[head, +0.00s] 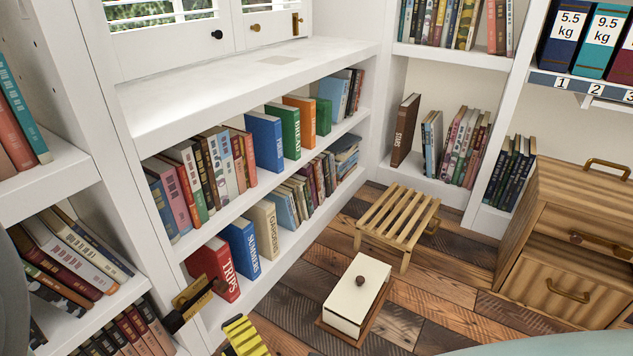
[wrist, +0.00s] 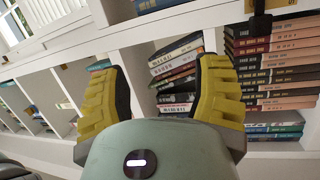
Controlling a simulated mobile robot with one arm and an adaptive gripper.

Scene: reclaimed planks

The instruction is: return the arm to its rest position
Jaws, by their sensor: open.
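My gripper shows in the wrist view (wrist: 160,95) with its two yellow ribbed fingers spread wide apart and nothing between them. Beyond the fingers is a white bookcase (wrist: 150,35) with stacked books. In the head view, part of a yellow and black ribbed finger (head: 245,338) shows at the bottom edge, in front of the low shelf unit by the floor. The rest of my gripper is out of that view.
A low white bookcase (head: 215,95) with books runs under the window. A wooden slatted stool (head: 398,215), a cream lidded box (head: 356,292) and a wooden drawer cabinet (head: 570,240) stand on the plank floor (head: 290,305). Bare floor shows between them.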

